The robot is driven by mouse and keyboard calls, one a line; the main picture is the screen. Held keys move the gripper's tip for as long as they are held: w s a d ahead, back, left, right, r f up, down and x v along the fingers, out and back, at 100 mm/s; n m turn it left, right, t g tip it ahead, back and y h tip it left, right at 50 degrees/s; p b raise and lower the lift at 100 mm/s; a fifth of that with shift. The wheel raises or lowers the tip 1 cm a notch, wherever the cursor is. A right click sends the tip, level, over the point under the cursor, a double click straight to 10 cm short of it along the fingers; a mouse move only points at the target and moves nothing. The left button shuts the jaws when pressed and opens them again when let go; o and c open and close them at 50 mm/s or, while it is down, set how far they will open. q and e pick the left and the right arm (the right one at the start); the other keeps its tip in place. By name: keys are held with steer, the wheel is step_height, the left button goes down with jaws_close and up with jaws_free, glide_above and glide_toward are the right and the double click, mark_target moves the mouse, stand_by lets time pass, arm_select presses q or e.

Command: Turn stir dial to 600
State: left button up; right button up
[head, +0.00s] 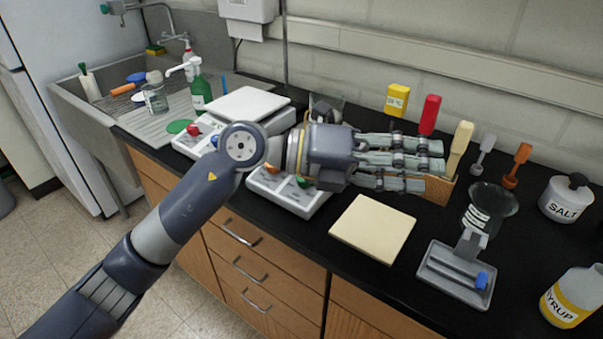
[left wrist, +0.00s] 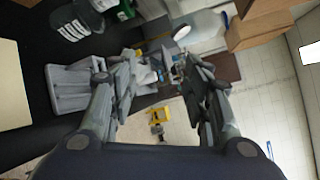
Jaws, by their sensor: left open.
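Two white hotplate-like units stand on the black counter in the head view. The left unit (head: 185,143) has a red knob (head: 194,131) and a blue knob (head: 214,141). The nearer unit (head: 280,200) has an orange knob (head: 271,169) and a green knob (head: 303,182), partly under my arm. I cannot tell which knob is the stir dial; no markings are legible. My left gripper (head: 432,166) is open and empty, reaching right past both units, above the counter. Its fingers also show in the left wrist view (left wrist: 158,66), apart, with no dial between them.
Upright colored utensils stand behind my gripper. A sink (head: 75,110) is at left.

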arm_select(q)
steer(key=w+a+f+t+y, duration=0.1)
steer(key=w+a+f+y, duration=0.2)
steer(key=w+f+y, duration=0.15)
steer(key=n+t+y, duration=0.2)
steer(key=t+y, duration=0.2)
steer(key=y, duration=0.6)
glide_toward(301, 178)
steer(key=p+x, duration=0.2)
steer(key=x, duration=0.7)
steer(key=shift+w+d, duration=0.15)
steer(key=shift+w, duration=0.05)
steer(key=shift+c, duration=0.5)
jaws_close()
